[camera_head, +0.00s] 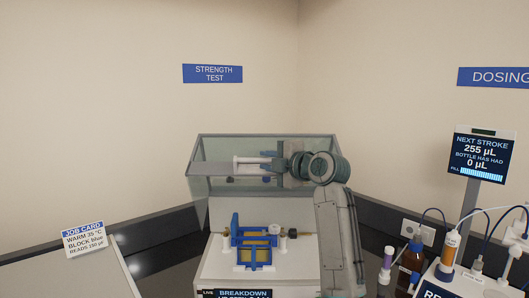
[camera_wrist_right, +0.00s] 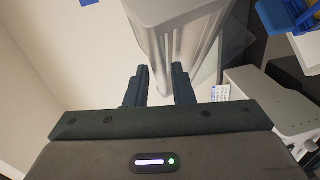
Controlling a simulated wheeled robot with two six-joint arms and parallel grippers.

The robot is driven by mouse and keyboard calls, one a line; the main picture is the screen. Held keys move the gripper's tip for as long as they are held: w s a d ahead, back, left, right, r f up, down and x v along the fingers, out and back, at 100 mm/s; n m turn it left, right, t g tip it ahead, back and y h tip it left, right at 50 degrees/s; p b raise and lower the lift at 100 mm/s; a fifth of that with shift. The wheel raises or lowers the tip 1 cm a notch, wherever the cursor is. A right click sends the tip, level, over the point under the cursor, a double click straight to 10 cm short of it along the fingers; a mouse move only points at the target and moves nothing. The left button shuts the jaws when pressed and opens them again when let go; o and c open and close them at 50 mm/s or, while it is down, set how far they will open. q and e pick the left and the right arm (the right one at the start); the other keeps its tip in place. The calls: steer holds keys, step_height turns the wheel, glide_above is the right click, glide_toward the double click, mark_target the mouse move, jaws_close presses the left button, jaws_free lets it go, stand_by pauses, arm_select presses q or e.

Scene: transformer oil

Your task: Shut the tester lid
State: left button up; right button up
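The tester (camera_head: 225,262) is a pale box with a blue frame cell (camera_head: 256,242) on top. Its clear, grey-edged lid (camera_head: 318,143) stands raised behind the cell. My right arm rises in front of the lid's right side in the head view. My right gripper (camera_head: 275,165) is at about the lid's mid height, partly confused with shapes behind it; I cannot tell whether it touches the lid. In the right wrist view my right gripper (camera_wrist_right: 160,80) has its dark fingers apart, with a large grey ribbed body beyond them. My left gripper is not in view.
A job card (camera_head: 84,239) stands at the left. The wall behind the tester is close.

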steer(key=shift+x, duration=0.85)
jaws_close()
steer(key=shift+f, duration=0.1)
